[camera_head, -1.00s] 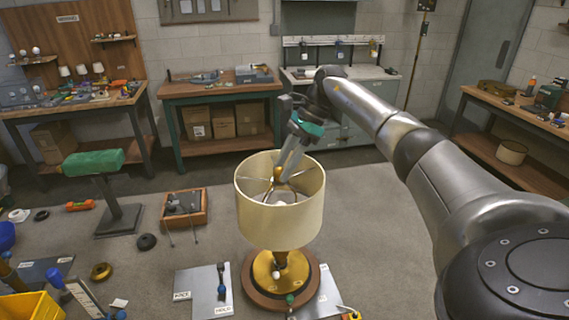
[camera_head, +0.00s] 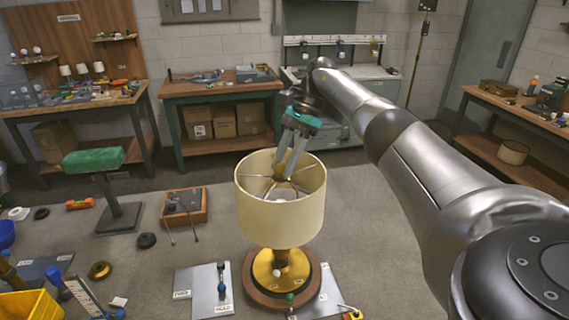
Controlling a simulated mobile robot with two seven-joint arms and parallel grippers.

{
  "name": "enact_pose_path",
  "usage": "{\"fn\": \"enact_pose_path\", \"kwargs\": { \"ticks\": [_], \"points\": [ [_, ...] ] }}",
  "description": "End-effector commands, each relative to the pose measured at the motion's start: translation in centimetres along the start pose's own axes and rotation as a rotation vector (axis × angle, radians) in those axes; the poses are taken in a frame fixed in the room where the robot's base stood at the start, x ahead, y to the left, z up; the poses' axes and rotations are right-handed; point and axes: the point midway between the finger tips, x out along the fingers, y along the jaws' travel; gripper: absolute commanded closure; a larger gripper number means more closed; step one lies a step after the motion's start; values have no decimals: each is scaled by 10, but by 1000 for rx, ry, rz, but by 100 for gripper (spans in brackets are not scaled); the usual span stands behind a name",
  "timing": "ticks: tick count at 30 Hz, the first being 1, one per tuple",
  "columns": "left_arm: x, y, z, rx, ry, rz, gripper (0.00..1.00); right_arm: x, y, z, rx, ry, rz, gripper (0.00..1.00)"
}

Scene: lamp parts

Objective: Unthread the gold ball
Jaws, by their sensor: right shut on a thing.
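The lamp stands upright on the grey surface, with a cream drum shade (camera_head: 281,214) and a round gold base (camera_head: 265,270) on a wooden ring. The small gold ball (camera_head: 279,174) sits at the centre of the shade's spokes, in the shade's open top. My right gripper (camera_head: 285,168) reaches down from behind into the shade's top. Its two fingertips are shut on the gold ball and partly cover it. The thread below the ball is hidden. My left gripper is not in view.
Grey plates (camera_head: 203,291) lie beside the lamp base. A wooden tray (camera_head: 185,206) and a green-topped stand (camera_head: 118,205) are to the left, and a yellow bin (camera_head: 30,305) is at the lower left. A workbench (camera_head: 215,90) stands behind. Bare surface lies between tray and lamp.

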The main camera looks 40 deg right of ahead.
Motion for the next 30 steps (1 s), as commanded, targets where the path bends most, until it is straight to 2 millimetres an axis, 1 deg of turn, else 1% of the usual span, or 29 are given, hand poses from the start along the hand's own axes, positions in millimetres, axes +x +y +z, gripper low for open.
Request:
{"fn": "enact_pose_path", "kwargs": {
  "ticks": [3, 4, 9, 19, 24, 30],
  "points": [
    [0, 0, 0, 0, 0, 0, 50, 0, 0, 0, 2, 1, 1, 100],
    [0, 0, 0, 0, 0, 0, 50, 0, 0, 0, 2, 1, 0, 60],
    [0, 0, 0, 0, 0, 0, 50, 0, 0, 0, 3, 1, 0, 41],
    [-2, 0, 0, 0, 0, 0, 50, 0, 1, -1, 22, 2, -12, 41],
    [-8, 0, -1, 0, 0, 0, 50, -1, 3, 0, 105, 4, -59, 41],
    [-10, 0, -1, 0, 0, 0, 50, 1, 5, 0, 227, 4, -129, 41]
  ]
}}
